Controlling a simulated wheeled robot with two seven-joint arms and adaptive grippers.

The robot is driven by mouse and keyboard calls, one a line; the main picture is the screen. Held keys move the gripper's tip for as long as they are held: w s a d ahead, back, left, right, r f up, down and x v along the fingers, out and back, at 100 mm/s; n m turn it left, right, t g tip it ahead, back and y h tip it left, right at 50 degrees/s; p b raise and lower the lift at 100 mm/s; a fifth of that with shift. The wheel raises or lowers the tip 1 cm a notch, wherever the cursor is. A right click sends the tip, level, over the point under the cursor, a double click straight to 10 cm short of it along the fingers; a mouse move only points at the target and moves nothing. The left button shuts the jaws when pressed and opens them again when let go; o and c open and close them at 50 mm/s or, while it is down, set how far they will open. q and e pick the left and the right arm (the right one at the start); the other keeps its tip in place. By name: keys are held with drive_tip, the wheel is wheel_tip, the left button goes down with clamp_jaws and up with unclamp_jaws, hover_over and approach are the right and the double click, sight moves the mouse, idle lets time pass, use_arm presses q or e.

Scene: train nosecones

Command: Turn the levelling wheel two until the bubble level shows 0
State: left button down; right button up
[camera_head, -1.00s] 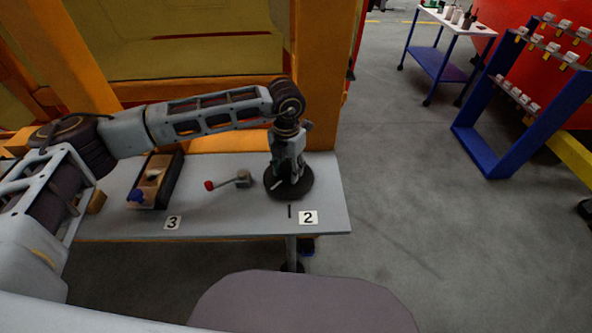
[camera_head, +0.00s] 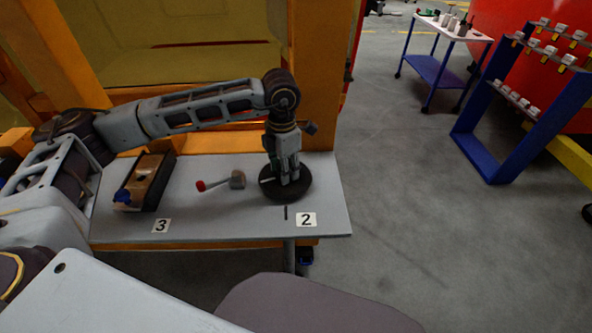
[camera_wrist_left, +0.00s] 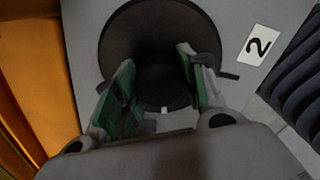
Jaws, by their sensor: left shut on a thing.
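Levelling wheel two is a dark round disc (camera_head: 298,194) on the grey table, behind the label "2" (camera_head: 306,220). My left gripper (camera_head: 288,182) points down over its middle and is shut on it. In the left wrist view, the green-padded fingers (camera_wrist_left: 160,82) stand either side of the dark centre of the wheel (camera_wrist_left: 130,30); the gripped part is too dark to make out. A pale mark (camera_head: 267,180) shows on the wheel's left side. A short dark line (camera_head: 286,212) is on the table before it. I cannot make out a bubble level. My right gripper is not in view.
A red-knobbed lever (camera_head: 220,182) lies left of the wheel. A brown block in a dark frame with a blue knob (camera_head: 146,182) stands further left, behind label "3" (camera_head: 161,226). Orange posts (camera_head: 318,75) rise behind the table.

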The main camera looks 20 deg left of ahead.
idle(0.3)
use_arm(q)
drive_tip(key=c, duration=0.8)
unclamp_jaws()
drive_tip(key=shift+r, duration=0.15)
drive_tip(key=shift+r, duration=5.85)
